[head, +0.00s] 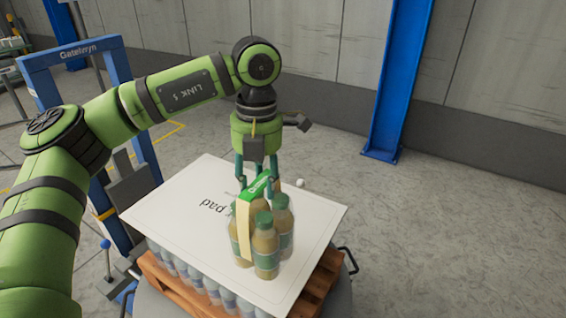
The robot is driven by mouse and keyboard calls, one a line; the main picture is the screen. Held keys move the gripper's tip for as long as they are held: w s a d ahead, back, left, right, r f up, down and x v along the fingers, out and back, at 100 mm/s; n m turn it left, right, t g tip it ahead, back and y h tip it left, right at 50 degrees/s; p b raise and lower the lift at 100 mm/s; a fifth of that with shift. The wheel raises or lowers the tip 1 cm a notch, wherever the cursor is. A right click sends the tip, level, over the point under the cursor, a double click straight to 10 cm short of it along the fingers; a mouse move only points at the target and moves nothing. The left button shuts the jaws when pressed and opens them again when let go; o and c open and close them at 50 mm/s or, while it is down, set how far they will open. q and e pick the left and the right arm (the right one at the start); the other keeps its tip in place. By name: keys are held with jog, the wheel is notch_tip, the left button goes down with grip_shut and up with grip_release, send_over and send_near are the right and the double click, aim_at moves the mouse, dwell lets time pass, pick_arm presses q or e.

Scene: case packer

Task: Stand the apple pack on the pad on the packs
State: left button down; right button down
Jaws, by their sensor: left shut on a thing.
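The apple pack (265,247) is a group of tan bottles with green caps and a green carry handle on top. It is upright over the right part of the white pad (170,205); I cannot tell whether its base touches the pad. My left gripper (258,183) comes down from above and is shut on the pack's green handle. The pad lies flat over several packs of bottles (205,283), seen below its front edge. My right gripper is not in view.
The packs stand on a wooden pallet (318,283) above a round grey base. A blue frame marked Gatewryn (78,54) stands at the left. A blue post (398,80) stands by the back wall. The floor at the right is clear.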

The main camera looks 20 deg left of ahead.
pick_arm(q)
jog(key=shift+s+a+f, duration=0.2)
jog(key=shift+a, duration=0.35)
notch_tip(320, 180, down, 4)
jog(key=shift+r+p, duration=0.25)
jog(key=shift+p, duration=0.6)
jog(key=shift+f, duration=0.35)
jog(key=c, duration=0.8)
grip_release()
jog(key=shift+f, duration=0.15)
jog(key=shift+o, duration=0.2)
jog(key=shift+s, duration=0.1)
